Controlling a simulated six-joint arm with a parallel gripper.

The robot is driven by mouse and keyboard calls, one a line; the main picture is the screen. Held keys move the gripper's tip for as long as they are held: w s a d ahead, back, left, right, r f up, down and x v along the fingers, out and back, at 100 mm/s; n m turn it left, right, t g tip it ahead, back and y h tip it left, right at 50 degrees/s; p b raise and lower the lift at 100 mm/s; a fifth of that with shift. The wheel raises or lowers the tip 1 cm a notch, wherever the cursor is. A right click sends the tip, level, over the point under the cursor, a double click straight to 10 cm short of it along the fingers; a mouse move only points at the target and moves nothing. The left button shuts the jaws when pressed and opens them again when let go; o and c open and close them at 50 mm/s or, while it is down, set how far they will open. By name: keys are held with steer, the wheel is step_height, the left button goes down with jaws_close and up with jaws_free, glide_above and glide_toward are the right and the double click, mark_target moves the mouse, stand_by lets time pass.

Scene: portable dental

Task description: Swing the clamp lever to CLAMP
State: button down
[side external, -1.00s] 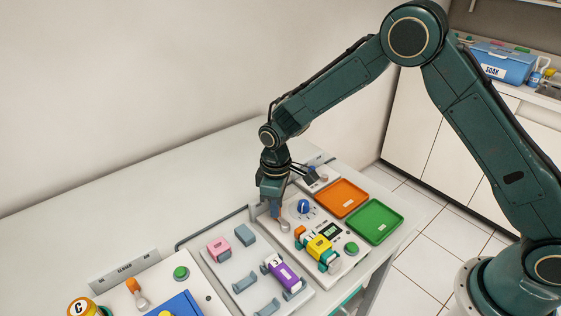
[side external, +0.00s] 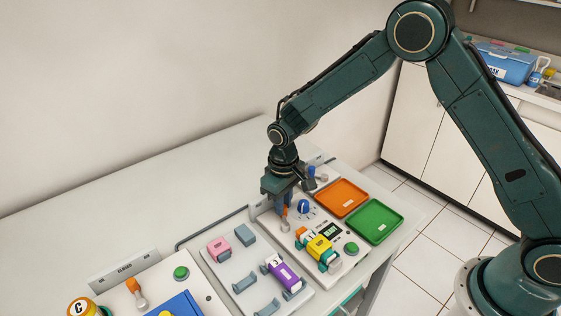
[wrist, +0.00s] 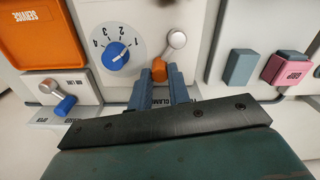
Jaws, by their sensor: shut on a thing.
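The clamp lever has an orange tip (wrist: 159,70) and a round metal pivot (wrist: 177,39) on the pale machine panel. In the wrist view, its tip lies between the two grey-blue fingers of my gripper (wrist: 160,82), which is shut on it. In the side view, my gripper (side external: 284,200) points down at the lever (side external: 285,213), just left of the blue dial. The lever's arm slants from the pivot toward the label strip (wrist: 150,104).
A numbered blue dial (wrist: 118,52) is close beside the lever. A blue-tipped lever (wrist: 65,105) stands further along. Orange (side external: 342,197) and green (side external: 374,221) trays lie to the right. A rack with pink (side external: 219,246) and purple (side external: 284,275) pieces is in front.

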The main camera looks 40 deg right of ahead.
steer(key=c, duration=1.3)
jaws_free()
steer(key=shift+r, duration=0.15)
step_height(320, 180, up, 14)
steer(key=shift+f, duration=0.2)
steer(key=shift+d+r, duration=0.1)
